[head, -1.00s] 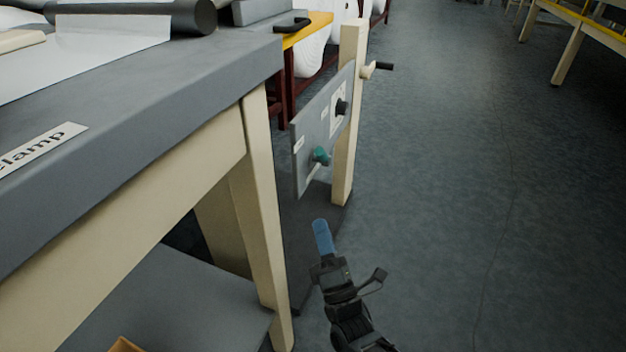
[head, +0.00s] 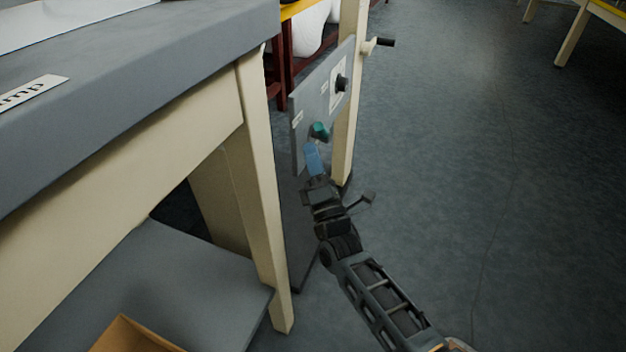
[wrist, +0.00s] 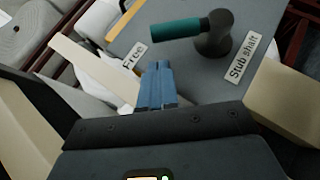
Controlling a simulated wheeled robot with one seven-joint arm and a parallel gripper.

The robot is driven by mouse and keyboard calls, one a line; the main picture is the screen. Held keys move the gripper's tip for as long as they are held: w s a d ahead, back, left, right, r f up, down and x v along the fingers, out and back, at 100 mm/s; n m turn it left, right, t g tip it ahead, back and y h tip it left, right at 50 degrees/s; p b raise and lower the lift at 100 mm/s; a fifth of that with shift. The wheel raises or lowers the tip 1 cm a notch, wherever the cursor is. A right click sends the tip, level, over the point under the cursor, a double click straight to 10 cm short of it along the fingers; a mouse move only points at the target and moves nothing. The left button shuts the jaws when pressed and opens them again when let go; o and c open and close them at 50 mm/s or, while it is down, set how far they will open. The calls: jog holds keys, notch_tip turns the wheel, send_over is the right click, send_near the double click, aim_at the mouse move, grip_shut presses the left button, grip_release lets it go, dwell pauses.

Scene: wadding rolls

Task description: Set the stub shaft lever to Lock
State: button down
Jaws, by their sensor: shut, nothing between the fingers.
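The stub shaft lever has a teal grip and a dark round hub. In the wrist view the lever (wrist: 178,29) points left from its hub, its grip toward the "Free" label (wrist: 132,59). A "Stub shaft" label (wrist: 244,58) sits below the hub. In the head view the lever (head: 320,130) is low on the grey panel (head: 312,90). My gripper (head: 312,158) is shut and empty, its blue fingers just below the lever. In the wrist view the fingers (wrist: 158,84) appear below the grip, with a gap in the picture. No "Lock" label is readable.
A black knob (head: 342,84) is higher on the panel, and a crank handle (head: 384,42) sticks out from the cream post (head: 347,130). The grey-topped table (head: 150,90) with cream legs stands left of my arm. Open floor (head: 500,200) lies to the right.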

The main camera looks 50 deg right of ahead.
aim_at(318, 132)
jog(key=shift+w+d+r, duration=0.1)
jog(key=shift+d+r, duration=0.6)
jog(key=shift+d, duration=0.15)
jog(key=shift+r, duration=0.1)
